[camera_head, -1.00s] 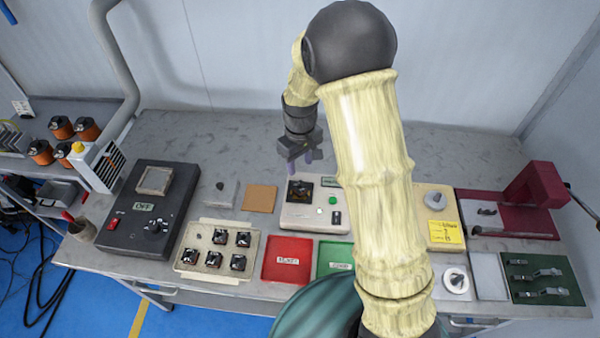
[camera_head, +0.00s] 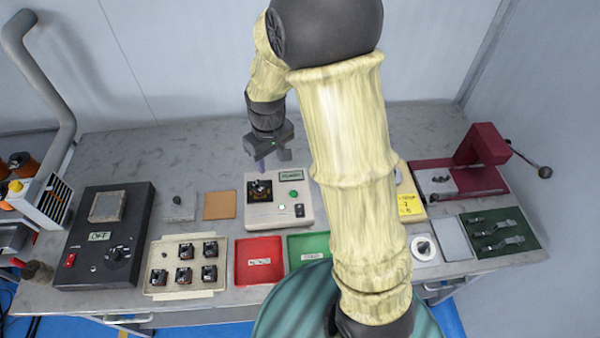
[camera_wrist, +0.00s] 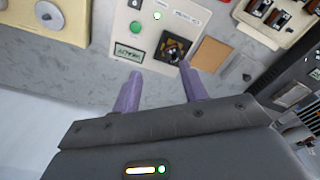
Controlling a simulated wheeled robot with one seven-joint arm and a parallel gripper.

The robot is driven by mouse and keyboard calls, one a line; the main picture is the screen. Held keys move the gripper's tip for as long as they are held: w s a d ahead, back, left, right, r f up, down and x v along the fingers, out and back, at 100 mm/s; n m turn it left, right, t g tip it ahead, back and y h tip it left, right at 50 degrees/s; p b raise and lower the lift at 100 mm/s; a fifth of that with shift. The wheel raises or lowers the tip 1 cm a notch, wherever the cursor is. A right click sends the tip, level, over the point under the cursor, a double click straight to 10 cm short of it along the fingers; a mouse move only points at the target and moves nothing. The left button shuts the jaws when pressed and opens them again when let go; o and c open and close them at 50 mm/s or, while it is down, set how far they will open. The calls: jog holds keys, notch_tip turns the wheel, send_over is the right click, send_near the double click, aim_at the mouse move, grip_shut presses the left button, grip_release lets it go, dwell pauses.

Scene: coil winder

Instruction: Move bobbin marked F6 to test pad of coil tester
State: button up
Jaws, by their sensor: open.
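The coil tester (camera_head: 279,214) is a pale box with a green button, a black switch and a small display. A dark bobbin (camera_head: 259,190) sits on its black square test pad; the bobbin also shows in the wrist view (camera_wrist: 174,48). Its mark is too small to read. My gripper (camera_head: 270,163) is open and empty, above and behind the tester. In the wrist view its two purple fingers (camera_wrist: 160,80) are apart, with the bobbin just beyond the right fingertip. I cannot tell whether that finger touches it.
A cream tray (camera_head: 181,289) holds several dark bobbins, its back-left place empty. A red tray (camera_head: 258,277) and a green tray (camera_head: 294,242) lie in front of the tester. A black unit marked OFF (camera_head: 128,228) stands left. The bench behind the tester is clear.

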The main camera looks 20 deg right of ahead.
jog(key=s+d+r+m+t, duration=0.1)
jog(key=s+d+r+m, duration=0.1)
jog(key=s, duration=0.4)
jog(key=s+d+r+m, duration=0.2)
jog(key=s+d, duration=0.2)
jog(key=s, duration=0.2)
jog(key=shift+s+d+r+m+t, duration=0.2)
jog(key=shift+r+m+t, duration=0.1)
jog(key=shift+t, duration=0.1)
jog(key=shift+w, duration=0.1)
